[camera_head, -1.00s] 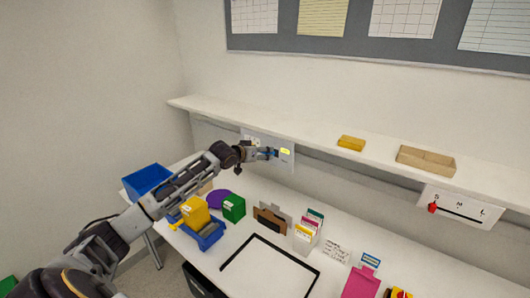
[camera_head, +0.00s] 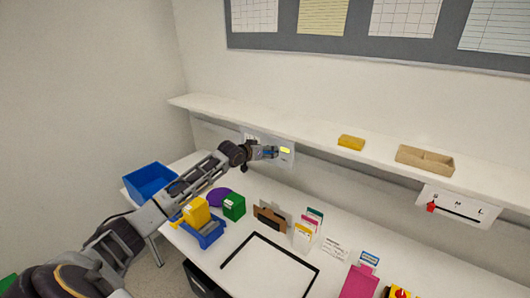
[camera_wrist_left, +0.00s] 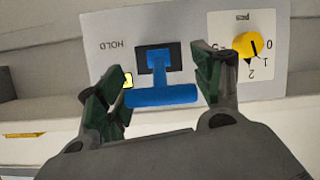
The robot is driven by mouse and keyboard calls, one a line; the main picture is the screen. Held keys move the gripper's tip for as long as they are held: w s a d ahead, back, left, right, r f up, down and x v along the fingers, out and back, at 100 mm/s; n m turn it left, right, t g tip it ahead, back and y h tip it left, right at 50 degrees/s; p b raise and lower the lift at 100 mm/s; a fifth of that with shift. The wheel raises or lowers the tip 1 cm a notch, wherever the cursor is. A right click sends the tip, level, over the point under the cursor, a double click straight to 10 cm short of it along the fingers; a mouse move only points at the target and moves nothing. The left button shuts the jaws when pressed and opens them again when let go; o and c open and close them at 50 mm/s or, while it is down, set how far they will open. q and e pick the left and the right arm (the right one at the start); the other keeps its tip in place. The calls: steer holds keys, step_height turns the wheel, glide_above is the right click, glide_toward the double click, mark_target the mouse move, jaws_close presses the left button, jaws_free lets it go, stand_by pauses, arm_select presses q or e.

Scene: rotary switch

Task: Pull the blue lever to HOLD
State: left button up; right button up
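The blue lever (camera_wrist_left: 160,92) is a T-shaped handle that comes out of a dark square slot in a light wall panel (camera_wrist_left: 185,30). The word HOLD (camera_wrist_left: 110,45) is printed beside the slot and looks upside down in the wrist view. My left gripper (camera_wrist_left: 160,72) has its two green-padded fingers apart, one at each end of the lever's crossbar. I cannot tell if either finger touches it. In the head view my left gripper (camera_head: 267,153) is at the panel (camera_head: 289,161) below the shelf and hides most of the lever. My right gripper is not in view.
A yellow knob (camera_wrist_left: 254,46) sits on the same panel, close to one finger. A small yellow display (camera_head: 285,151) glows on it. The shelf (camera_head: 300,133) juts out above. Boxes, a blue bin (camera_head: 149,181) and card holders stand on the table below. A red slider (camera_head: 431,206) is at right.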

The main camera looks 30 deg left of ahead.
arm_select(q)
steer(key=c, duration=1.1)
steer(key=shift+f, duration=0.1)
